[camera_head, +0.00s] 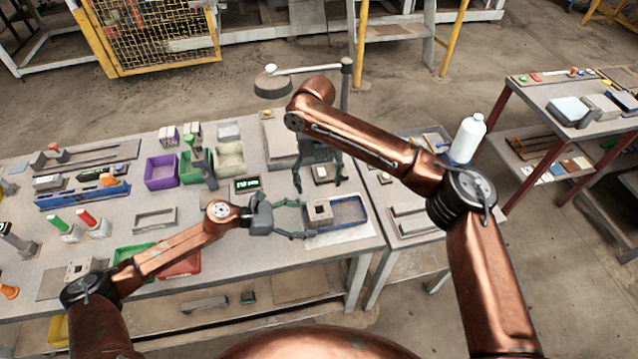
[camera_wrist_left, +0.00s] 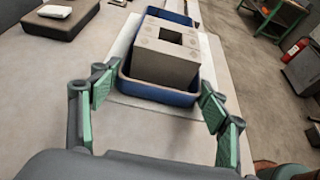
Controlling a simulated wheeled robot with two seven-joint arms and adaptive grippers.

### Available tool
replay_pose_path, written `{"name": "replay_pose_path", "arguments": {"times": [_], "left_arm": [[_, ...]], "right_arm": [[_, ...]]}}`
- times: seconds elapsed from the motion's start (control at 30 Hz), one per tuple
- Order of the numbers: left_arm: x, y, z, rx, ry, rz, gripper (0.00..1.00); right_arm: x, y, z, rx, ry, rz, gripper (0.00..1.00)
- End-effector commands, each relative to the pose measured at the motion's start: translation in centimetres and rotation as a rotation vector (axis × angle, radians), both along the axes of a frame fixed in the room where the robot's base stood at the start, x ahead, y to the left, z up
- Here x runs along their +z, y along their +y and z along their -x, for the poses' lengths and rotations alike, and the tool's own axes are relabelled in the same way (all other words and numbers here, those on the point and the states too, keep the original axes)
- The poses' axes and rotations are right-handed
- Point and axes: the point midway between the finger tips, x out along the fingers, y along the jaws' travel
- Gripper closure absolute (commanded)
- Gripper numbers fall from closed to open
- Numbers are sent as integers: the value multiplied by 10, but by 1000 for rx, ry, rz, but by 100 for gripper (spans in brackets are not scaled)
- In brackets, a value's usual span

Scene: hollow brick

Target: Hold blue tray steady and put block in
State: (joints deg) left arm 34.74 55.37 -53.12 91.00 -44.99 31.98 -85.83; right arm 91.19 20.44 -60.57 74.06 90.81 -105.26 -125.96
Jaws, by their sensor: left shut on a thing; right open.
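The blue tray (camera_head: 349,210) lies on a white sheet near the table's right end. It fills the middle of the left wrist view (camera_wrist_left: 160,97). The grey block (camera_head: 320,212) with a square hole sits inside the tray's near end, as the left wrist view shows (camera_wrist_left: 168,55). My left gripper (camera_head: 303,218) is shut on the tray, its green-padded fingers at either side of the near end (camera_wrist_left: 160,98). My right gripper (camera_head: 318,183) is open and empty, behind the tray, above or beside a small dark-based item (camera_head: 322,173); the exact gap is unclear.
Purple (camera_head: 161,172) and green (camera_head: 193,166) bins stand left of my right gripper. A red bin (camera_head: 184,266) lies below my left forearm. A white bottle (camera_head: 467,138) stands on the side table at right. The table's right edge is close to the tray.

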Motion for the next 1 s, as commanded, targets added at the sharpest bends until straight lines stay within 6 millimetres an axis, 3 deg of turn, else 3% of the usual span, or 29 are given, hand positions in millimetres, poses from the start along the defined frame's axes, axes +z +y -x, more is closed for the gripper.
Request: {"name": "replay_pose_path", "arguments": {"times": [0.03, 0.07, 0.33, 0.7, 1.0], "left_arm": [[0, 0, 0, -1, 0, 0, 73], [0, 0, 0, -1, 0, 0, 30], [0, 0, 0, 0, 0, 0, 11], [2, 5, 1, 1, 0, 0, 11], [21, 52, 16, 4, 1, -2, 11]], "right_arm": [[0, 0, 0, 0, 0, 0, 32], [0, 0, 0, 0, 0, 0, 32], [0, 0, 0, 0, 0, 0, 32], [0, 0, 0, 0, -1, 0, 32], [0, 0, 0, 0, -1, 0, 32]]}}
